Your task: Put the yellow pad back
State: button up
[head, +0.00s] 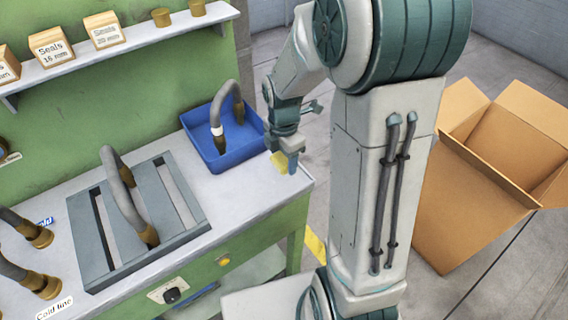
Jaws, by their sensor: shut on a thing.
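The yellow pad (279,161) is at my gripper (287,163), above the right end of the workbench top, near its right corner. My gripper points down and is shut on the pad. Part of the pad is hidden behind the fingers. I cannot tell whether the pad touches the bench top.
A blue bin (205,147) holding a grey hose stands just left of my gripper. A grey slotted rack (95,262) with another hose lies further left. A shelf (150,36) with small boxes hangs above. An open cardboard box (450,220) stands on the floor at right.

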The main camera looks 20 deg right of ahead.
aim_at(284, 166)
jog(key=shift+f+p, duration=0.35)
jog(key=shift+f, duration=1.6)
jog(key=shift+f, duration=0.25)
jog(key=o, duration=0.9)
jog(key=shift+o, duration=0.2)
jog(key=shift+r, duration=0.1)
